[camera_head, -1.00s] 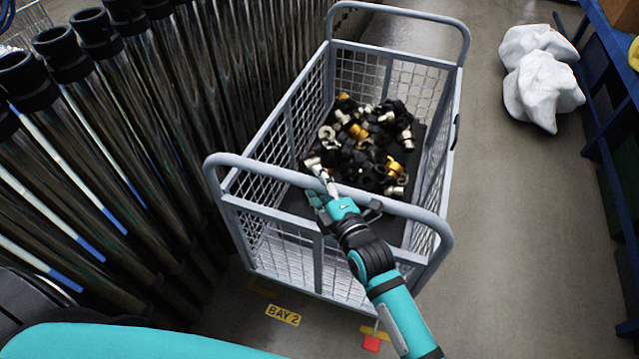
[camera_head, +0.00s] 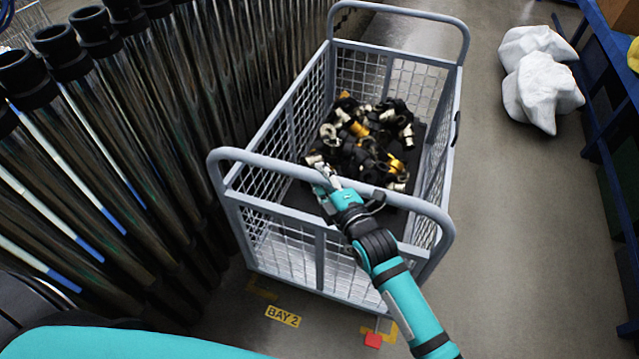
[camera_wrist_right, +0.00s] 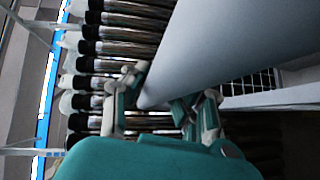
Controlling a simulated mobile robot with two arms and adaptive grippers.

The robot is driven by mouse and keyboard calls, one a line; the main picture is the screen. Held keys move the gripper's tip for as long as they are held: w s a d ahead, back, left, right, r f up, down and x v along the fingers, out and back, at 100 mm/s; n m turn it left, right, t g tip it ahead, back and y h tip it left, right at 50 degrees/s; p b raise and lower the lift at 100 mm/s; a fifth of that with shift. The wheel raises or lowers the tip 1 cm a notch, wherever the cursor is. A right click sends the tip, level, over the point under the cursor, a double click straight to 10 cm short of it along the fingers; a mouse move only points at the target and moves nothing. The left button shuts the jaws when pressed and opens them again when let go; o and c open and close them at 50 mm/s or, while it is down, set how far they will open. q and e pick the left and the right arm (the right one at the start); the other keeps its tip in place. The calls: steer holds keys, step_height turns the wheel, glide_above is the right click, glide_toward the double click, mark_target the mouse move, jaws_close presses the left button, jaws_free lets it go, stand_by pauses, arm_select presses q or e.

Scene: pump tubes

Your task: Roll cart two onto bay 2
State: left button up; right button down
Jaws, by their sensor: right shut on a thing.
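A grey wire-mesh cart (camera_head: 322,240) stands in the middle of the head view, with a pile of black, white and yellow fittings (camera_head: 365,145) inside. My right gripper (camera_head: 328,182) is shut on the near handle bar (camera_head: 270,164) of the cart. In the right wrist view the fingers (camera_wrist_right: 165,112) sit around the grey bar (camera_wrist_right: 215,45). The yellow BAY 2 label (camera_head: 283,316) is on the floor just in front of the cart's near end. Yellow corner marks (camera_head: 262,290) show partly beside the cart's near edge. My left gripper is not in view.
White bulky sacks (camera_head: 540,80) lie on the floor at the right, near a blue rack (camera_head: 610,120). A small red piece (camera_head: 373,340) is on the floor at the near right.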

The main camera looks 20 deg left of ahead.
steer(key=shift+w+r, duration=0.1)
steer(key=shift+w, duration=0.4)
steer(key=c, duration=1.3)
jaws_free()
steer(key=shift+c, duration=0.2)
steer(key=o, duration=0.3)
steer(key=shift+s+d+r, duration=0.1)
steer(key=shift+s+r, duration=0.05)
steer(key=shift+s, duration=0.25)
steer(key=shift+f, duration=0.2)
steer(key=v, duration=1.2)
steer(key=shift+r, duration=0.1)
